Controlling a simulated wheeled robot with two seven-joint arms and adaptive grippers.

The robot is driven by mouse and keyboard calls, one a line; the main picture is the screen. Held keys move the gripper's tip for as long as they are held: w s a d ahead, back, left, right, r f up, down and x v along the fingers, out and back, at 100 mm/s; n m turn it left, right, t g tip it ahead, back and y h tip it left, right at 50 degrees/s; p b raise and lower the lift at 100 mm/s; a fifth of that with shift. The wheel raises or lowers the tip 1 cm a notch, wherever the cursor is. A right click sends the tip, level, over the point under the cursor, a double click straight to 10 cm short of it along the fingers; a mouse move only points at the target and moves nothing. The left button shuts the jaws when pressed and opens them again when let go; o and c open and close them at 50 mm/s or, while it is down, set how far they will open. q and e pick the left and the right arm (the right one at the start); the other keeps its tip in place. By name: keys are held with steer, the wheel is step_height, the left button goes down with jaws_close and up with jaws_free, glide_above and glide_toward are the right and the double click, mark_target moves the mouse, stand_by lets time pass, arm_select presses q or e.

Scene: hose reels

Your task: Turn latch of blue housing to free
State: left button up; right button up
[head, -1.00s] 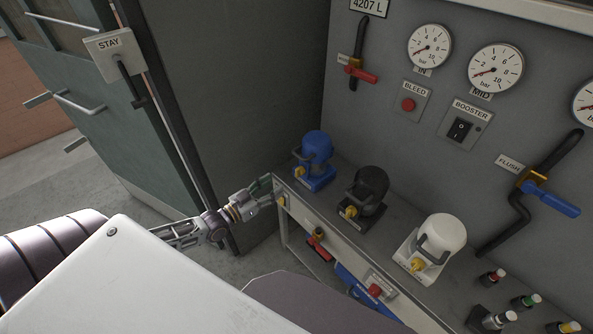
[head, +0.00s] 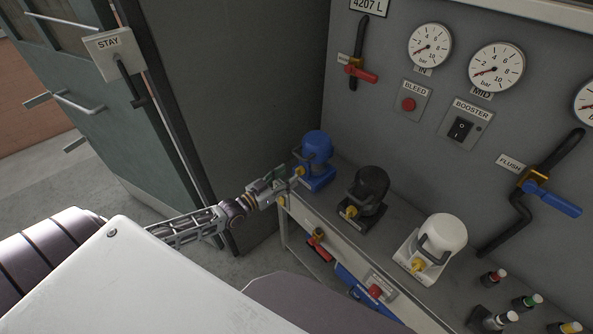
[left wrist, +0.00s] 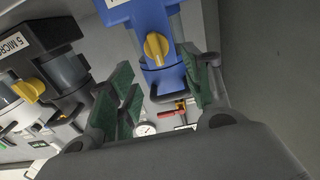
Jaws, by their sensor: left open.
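The blue housing (head: 317,152) stands at the far left end of the grey shelf, with a yellow latch knob (head: 299,172) on its front. In the left wrist view the yellow latch (left wrist: 156,48) shows on the blue housing (left wrist: 133,12), its ridge roughly upright in the picture. My left gripper (head: 290,184) is just in front of the blue housing. In the left wrist view the left gripper (left wrist: 160,92) is open, its green-padded fingers apart with the latch seen beyond the gap between them. I cannot see contact with the latch. My right gripper is not in view.
A black housing (head: 370,187) and a white housing (head: 443,236) stand to the right on the same shelf (head: 398,211), each with a yellow latch. A gauge panel (head: 420,140) rises behind. A green door (head: 110,130) stands at the left. Below the shelf is a red-handled valve (head: 318,246).

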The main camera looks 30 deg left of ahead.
mark_target(296, 170)
arm_select(q)
steer(key=shift+x, duration=2.65)
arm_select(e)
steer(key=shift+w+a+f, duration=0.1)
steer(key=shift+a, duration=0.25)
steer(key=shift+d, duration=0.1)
